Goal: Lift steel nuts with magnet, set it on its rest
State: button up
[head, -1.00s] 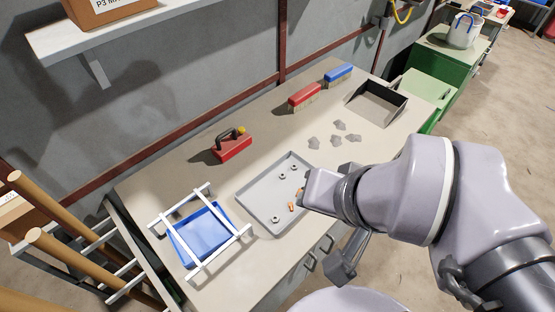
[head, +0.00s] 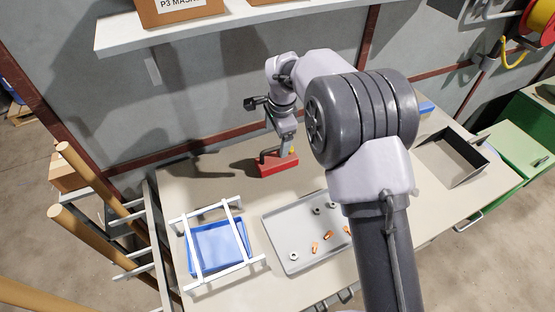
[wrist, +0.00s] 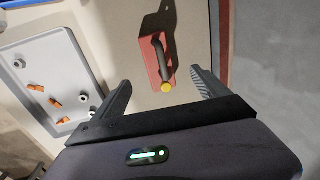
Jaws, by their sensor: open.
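The magnet is a red block (head: 277,166) with a dark handle and a yellow knob, standing on the bench near the wall. It also shows in the wrist view (wrist: 154,62), between and beyond my fingertips. My gripper (wrist: 158,82) is open and empty, and in the head view (head: 284,142) it is just above the magnet. Steel nuts (head: 294,256) and orange pieces (head: 315,246) lie in the grey tray (head: 277,225). The rest, a white rail frame (head: 197,271), stands over a blue tray (head: 218,247) at the left. My arm hides part of the grey tray.
A black-edged dustpan-like bin (head: 452,158) sits at the bench's right. A blue brush (head: 427,108) shows partly behind my arm. A shelf (head: 180,32) with boxes overhangs the back wall. Wooden poles (head: 90,170) stand left of the bench.

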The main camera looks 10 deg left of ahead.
jog(key=b, duration=0.1)
send_over(275, 159)
jog(key=f, duration=0.4)
jog(key=s+f, duration=0.1)
jog(key=shift+d+f, duration=0.25)
jog(key=shift+f, duration=0.15)
jog(key=f+b, duration=0.2)
jog(key=f, duration=0.1)
jog(key=f+b, duration=0.1)
jog(key=f, duration=0.1)
jog(key=shift+w, duration=0.25)
jog(key=shift+w+a+f, duration=0.1)
jog(key=shift+a+f, duration=0.05)
jog(key=shift+f, duration=0.15)
jog(key=shift+r, duration=0.2)
jog(key=shift+c, duration=0.5)
grip_shut()
